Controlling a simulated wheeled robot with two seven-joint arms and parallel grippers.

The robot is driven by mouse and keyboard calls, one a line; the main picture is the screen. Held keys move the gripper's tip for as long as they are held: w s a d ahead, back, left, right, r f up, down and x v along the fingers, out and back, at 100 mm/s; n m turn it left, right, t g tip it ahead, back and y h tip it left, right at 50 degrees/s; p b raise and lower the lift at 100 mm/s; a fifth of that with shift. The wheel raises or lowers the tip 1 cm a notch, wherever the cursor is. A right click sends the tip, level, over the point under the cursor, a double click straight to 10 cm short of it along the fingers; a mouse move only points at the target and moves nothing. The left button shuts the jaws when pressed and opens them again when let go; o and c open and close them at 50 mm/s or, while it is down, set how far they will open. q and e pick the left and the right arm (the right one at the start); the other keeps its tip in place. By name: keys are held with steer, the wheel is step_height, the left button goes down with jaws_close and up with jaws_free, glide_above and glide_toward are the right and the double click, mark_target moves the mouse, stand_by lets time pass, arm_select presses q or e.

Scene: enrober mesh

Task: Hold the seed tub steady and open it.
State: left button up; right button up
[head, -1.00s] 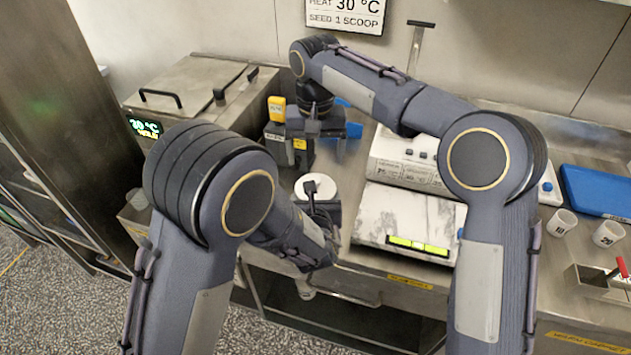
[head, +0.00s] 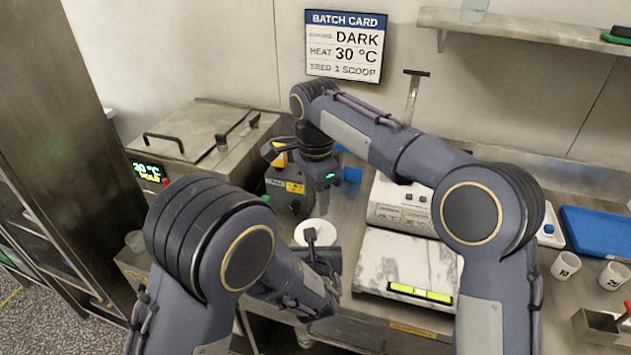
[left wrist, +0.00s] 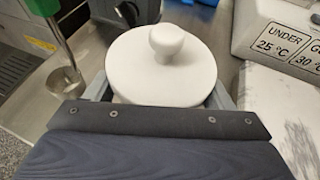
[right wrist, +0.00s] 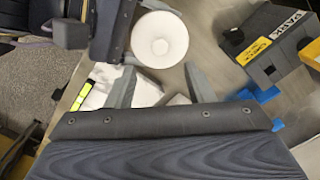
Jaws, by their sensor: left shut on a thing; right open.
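The seed tub is a white round tub with a flat lid (left wrist: 160,75) and a round knob (left wrist: 167,42). It stands upright on the steel counter, and its lid shows in the head view (head: 315,229). My left gripper (left wrist: 160,95) is shut on the tub, one finger at each side below the lid; its arm partly hides the tub in the head view. The lid sits on the tub. My right gripper (right wrist: 160,85) is open and empty, and the lid (right wrist: 160,40) shows beyond its fingertips. In the head view the right gripper (head: 325,190) is behind the tub.
A marble-topped unit with a lit green display (head: 420,292) stands right of the tub. A dark box with a yellow label (right wrist: 265,50) is beside the right gripper. A lidded steel tank (head: 200,135) is at left; white cups (head: 565,264) and a blue tray (head: 600,232) at right.

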mark_target(316, 225)
step_height(316, 225, down, 8)
steer(key=shift+f, duration=0.1)
stand_by(0.4)
jaws_close()
steer(key=shift+r, duration=0.35)
stand_by(0.5)
steer(key=shift+r, duration=0.9)
steer(key=shift+r, duration=2)
arm_select(q)
steer(key=o, duration=1.5)
steer(key=shift+c, duration=0.2)
